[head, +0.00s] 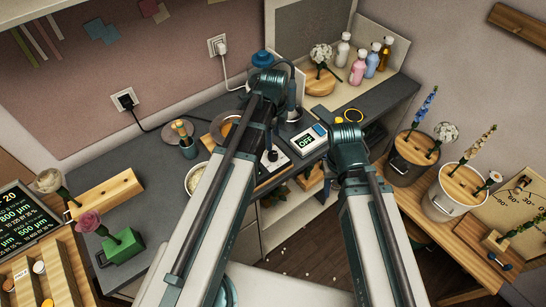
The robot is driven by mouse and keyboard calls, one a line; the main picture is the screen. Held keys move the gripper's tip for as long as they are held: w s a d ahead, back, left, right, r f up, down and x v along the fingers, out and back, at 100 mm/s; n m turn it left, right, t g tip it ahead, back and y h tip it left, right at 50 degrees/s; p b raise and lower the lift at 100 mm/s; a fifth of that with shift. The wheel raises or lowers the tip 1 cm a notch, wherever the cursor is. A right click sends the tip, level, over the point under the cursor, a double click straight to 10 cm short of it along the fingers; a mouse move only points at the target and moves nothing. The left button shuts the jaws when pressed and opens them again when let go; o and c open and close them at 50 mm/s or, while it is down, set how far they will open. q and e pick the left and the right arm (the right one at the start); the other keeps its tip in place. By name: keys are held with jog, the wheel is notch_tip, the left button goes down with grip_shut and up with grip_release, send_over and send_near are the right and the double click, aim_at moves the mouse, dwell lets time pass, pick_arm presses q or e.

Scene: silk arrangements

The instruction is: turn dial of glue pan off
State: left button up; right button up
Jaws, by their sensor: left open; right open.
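A small white unit with a display (307,140) stands on the grey counter, right of centre. Its screen reads OFF in green letters, and it has a blue part at its right corner. A pale plate with a dark upright knob (272,156) is just left of it; I cannot tell whether this is the glue pan's dial. The pan itself is not clearly made out behind my arms. My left gripper (291,104) is open, above and behind the display unit. My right gripper (327,181) is open, low at the counter's front edge, partly hidden by its wrist.
Several bottles (358,68) and a wooden block with a white flower (320,82) stand at the back. Buckets with flowers (446,202) are at the right. A green block with a rose (122,246) and a wooden block (105,195) are at the left.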

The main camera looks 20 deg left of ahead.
aim_at(273, 154)
pick_arm(q)
notch_tip(273, 154, down, 8)
jog(key=b, duration=0.7)
jog(key=shift+f, duration=0.25)
grip_shut()
